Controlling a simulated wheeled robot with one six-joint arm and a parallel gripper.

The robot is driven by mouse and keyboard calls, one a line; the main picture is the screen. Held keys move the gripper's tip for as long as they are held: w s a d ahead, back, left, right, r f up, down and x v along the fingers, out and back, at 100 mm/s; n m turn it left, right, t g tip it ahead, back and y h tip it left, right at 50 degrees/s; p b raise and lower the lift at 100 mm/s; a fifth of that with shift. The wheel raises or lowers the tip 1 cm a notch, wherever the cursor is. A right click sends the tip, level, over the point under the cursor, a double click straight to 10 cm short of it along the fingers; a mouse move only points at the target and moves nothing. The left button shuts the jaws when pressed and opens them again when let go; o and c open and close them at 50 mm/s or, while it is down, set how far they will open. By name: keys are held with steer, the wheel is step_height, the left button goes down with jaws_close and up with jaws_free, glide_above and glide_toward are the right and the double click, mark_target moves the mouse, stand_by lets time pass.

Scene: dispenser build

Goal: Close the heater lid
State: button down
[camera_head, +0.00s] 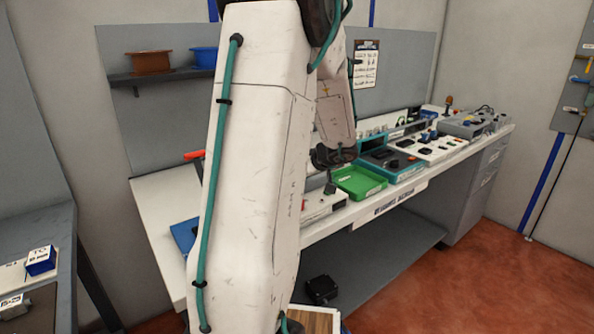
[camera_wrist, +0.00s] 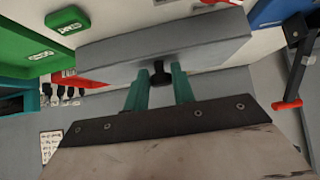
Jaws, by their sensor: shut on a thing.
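In the wrist view, the teal fingers of my gripper (camera_wrist: 160,82) are shut on a black knob (camera_wrist: 159,70) on the side of a grey slab, which looks like the heater lid (camera_wrist: 110,50). Red parts show near the slab's edges in the wrist view. In the head view, my gripper (camera_head: 330,186) is small and dark above a white unit (camera_head: 322,205), likely the heater, on the bench. My own arm hides most of that unit and the lid there, so I cannot tell how far the lid is open.
A green tray (camera_head: 359,182) lies right of the white unit, with a teal device (camera_head: 392,165) beyond it. A blue tray (camera_head: 185,232) is to the left. An orange-handled crank (camera_wrist: 288,104) stands right in the wrist view. A shelf holds brown (camera_head: 148,62) and blue spools (camera_head: 203,57).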

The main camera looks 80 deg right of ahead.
steer(key=shift+s+a+f, duration=0.2)
steer(key=shift+a+f, duration=0.15)
steer(key=shift+f, duration=0.4)
steer(key=c, duration=1.2)
jaws_free()
steer(key=shift+s, duration=0.2)
steer(key=shift+w, duration=0.2)
steer(key=v, duration=0.8)
steer(key=shift+d+r, duration=0.25)
steer(key=shift+r, duration=0.25)
